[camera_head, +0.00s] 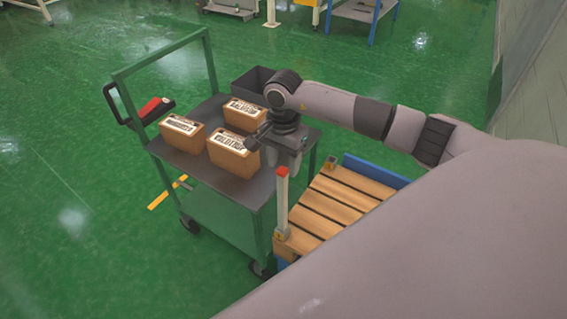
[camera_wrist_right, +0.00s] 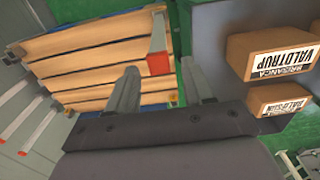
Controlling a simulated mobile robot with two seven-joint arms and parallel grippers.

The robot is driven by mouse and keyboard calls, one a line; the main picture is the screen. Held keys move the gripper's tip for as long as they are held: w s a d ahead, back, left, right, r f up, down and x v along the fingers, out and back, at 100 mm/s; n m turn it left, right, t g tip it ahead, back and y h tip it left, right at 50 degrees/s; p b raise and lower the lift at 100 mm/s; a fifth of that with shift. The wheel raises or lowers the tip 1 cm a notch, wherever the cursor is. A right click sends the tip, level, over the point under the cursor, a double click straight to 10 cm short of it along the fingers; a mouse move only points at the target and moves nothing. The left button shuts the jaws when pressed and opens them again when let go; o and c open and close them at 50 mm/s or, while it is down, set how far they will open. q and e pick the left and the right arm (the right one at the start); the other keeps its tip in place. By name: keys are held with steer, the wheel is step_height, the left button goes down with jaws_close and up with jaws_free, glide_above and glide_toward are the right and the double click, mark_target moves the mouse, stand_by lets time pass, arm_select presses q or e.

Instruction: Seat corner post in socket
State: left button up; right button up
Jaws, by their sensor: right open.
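A pale corner post (camera_head: 282,203) with a red cap stands about upright at the near left corner of the slatted wooden deck (camera_head: 335,205). Its foot meets a small grey socket (camera_head: 283,234); how deep it sits I cannot tell. My right gripper (camera_head: 284,163) is open and empty, close to the red cap. In the right wrist view the post (camera_wrist_right: 158,35) and its cap show between and just beyond the two spread fingertips (camera_wrist_right: 158,70), with no clear contact. Another small corner fitting (camera_head: 331,162) sits at the deck's far corner. My left gripper is out of view.
A green cart (camera_head: 235,192) with three cardboard boxes (camera_head: 233,150) and a dark bin (camera_head: 255,82) stands directly left of the deck. A red and black device (camera_head: 154,109) is at its handle. Pale rods with red ends (camera_wrist_right: 38,128) show beside the deck. Green floor is open at left.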

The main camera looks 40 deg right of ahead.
step_height(320, 180, up, 10)
steer(key=r+b, duration=0.1)
steer(key=s+a+f+m+g+y, duration=0.1)
steer(key=s+a+f+y, duration=0.15)
steer(key=a, duration=0.35)
steer(key=s+a+f+m+y, duration=0.1)
steer(key=a+y, duration=0.2)
steer(key=a, duration=0.3)
steer(key=s+a+f+m+g+y, duration=0.1)
steer(key=s+a+f+y, duration=0.15)
steer(key=a, duration=0.35)
steer(key=s+a+r+m+t+y, duration=0.2)
steer(key=a+r+m+t+y, duration=0.3)
steer(key=a+m+y, duration=0.5)
steer(key=w+d+f+m+t+h, duration=0.1)
steer(key=d+f+m+t+h, duration=0.5)
steer(key=m, duration=0.9)
steer(key=w+d+f+m+t+h, duration=0.1)
steer(key=d+f+m+t+h, duration=0.45)
steer(key=m, duration=1.05)
steer(key=s+d+f+m+g+h, duration=0.4)
steer(key=s+d+f+m, duration=0.2)
steer(key=s+f+m, duration=0.6)
steer(key=shift+s+d+f, duration=0.2)
steer(key=shift+s+f, duration=0.15)
steer(key=shift+f, duration=0.25)
